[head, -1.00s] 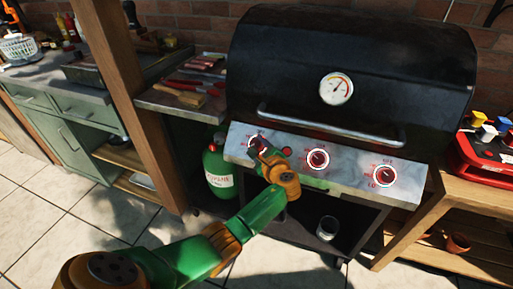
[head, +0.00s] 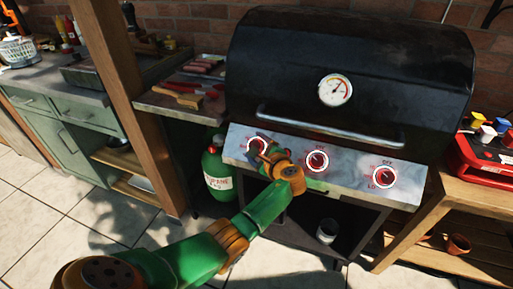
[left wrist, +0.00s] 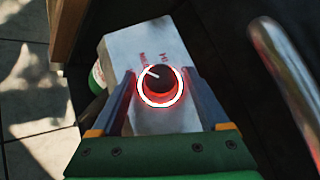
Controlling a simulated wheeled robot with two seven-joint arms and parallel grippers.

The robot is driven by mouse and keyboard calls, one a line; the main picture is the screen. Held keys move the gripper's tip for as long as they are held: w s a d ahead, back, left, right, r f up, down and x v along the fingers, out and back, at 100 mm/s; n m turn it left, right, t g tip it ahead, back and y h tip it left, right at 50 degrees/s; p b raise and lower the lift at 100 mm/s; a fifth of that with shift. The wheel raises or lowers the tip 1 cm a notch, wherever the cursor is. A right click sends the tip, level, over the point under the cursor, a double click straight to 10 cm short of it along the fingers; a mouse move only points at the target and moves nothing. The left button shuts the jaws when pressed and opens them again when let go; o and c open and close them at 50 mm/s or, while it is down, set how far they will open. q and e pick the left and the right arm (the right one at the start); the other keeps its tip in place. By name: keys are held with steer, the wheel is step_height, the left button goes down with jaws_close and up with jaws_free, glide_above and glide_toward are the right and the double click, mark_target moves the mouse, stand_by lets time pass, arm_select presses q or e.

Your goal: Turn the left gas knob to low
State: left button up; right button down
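The left gas knob (head: 254,143) is at the left end of the grill's grey control panel, partly hidden by my left gripper (head: 264,150) in the head view. In the left wrist view the knob (left wrist: 159,80) is dark, with a glowing red-white ring and a white pointer line toward the upper left. My left gripper (left wrist: 160,76) is open, with one finger on each side of the knob and gaps to both. My right gripper is not in view.
The middle knob (head: 317,160) and right knob (head: 385,176) share the panel. The closed grill lid (head: 400,75) and its handle (head: 330,132) are above. A green propane tank (head: 217,170) stands below left, near a wooden post (head: 130,95).

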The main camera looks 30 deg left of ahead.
arm_select(q)
steer(key=p+v, duration=0.1)
steer(key=v, duration=0.6)
stand_by(0.3)
steer(key=shift+s, duration=0.1)
